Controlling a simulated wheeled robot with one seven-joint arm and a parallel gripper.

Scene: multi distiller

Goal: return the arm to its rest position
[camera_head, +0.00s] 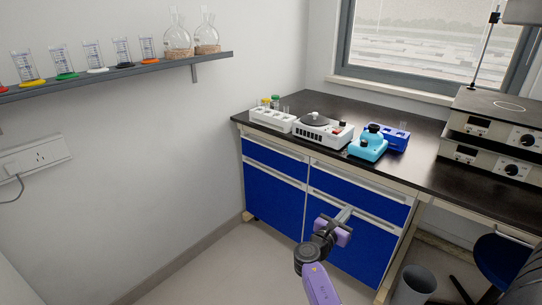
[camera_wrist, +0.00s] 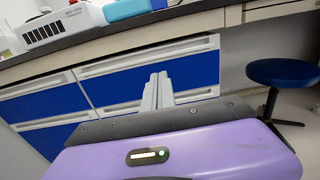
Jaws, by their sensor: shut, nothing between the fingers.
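My gripper (camera_head: 345,213) is in front of the blue-fronted cabinet, below the level of the black bench top. Its purple wrist and arm reach up from the bottom of the head view. In the wrist view the two grey fingers (camera_wrist: 158,90) are together, with nothing between them. They point toward the blue drawers (camera_wrist: 150,78) and look apart from them. The lower part of my arm is cut off by the frame edge.
The black bench top (camera_head: 420,170) bears a white centrifuge-like device (camera_head: 323,131), a cyan device (camera_head: 368,146), a blue rack (camera_head: 396,137) and a white rack (camera_head: 272,118). Stacked heaters (camera_head: 490,140) stand at right. A bin (camera_head: 414,285) and blue stool (camera_head: 500,262) are on the floor. The left floor is clear.

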